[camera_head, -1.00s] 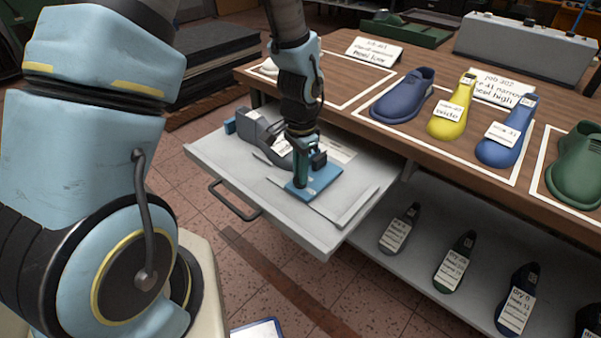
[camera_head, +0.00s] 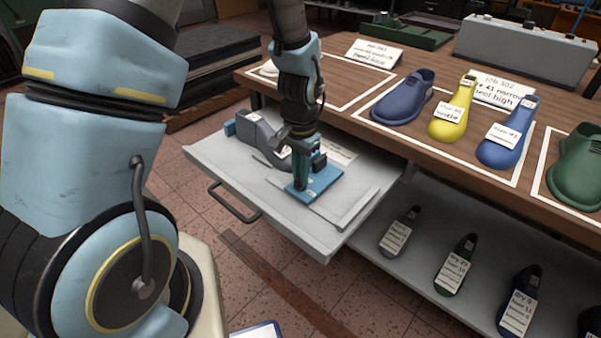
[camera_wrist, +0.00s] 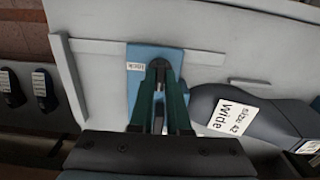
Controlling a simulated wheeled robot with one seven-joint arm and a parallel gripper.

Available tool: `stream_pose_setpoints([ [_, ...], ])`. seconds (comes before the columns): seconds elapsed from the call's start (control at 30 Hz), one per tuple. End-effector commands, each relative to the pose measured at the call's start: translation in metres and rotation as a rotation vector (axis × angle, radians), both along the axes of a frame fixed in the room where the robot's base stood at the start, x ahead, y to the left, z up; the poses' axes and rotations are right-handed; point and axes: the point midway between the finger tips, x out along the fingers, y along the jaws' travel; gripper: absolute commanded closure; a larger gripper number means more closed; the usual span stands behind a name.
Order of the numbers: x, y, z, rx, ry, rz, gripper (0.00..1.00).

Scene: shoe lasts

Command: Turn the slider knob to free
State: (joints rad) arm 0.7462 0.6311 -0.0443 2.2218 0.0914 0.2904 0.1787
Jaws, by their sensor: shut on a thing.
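The slider is a blue block (camera_head: 325,178) lying on a pulled-out grey tray (camera_head: 235,165). In the wrist view the blue block (camera_wrist: 136,95) carries a small white label reading "lock" (camera_wrist: 135,67) beside the fingertips. My gripper (camera_head: 301,192) points down onto the block. Its dark green fingers (camera_wrist: 158,70) are closed together on the knob at the block's far end in the wrist view. The fingers hide most of the knob, so I cannot tell its exact angle. No "free" label is readable.
A dark grey shoe last (camera_head: 256,130) labelled "size 42 wide" lies on the tray beside the block. Low rails (camera_head: 358,207) edge the block's area. The wooden table (camera_head: 420,150) with several lasts is behind, above a lower shelf (camera_head: 385,262).

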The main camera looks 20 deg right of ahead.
Motion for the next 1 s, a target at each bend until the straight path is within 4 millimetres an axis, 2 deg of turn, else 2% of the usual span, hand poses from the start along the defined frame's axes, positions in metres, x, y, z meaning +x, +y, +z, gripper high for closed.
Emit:
stream_pose_setpoints([
  [0.07,0.000,0.001,0.000,0.001,0.000,0.002,1.00],
  [0.1,0.000,0.001,0.000,0.001,0.000,0.002,0.83],
  [0.37,0.000,0.000,0.000,0.001,0.000,0.000,0.55],
  [0.6,0.000,0.000,0.000,0.000,0.000,0.000,0.55],
  [0.73,0.001,-0.001,0.008,-0.003,-0.003,0.000,0.55],
  [0.87,0.001,-0.001,0.025,-0.005,-0.004,-0.001,0.55],
  [1.0,0.001,-0.001,0.052,-0.003,-0.004,-0.001,0.55],
])
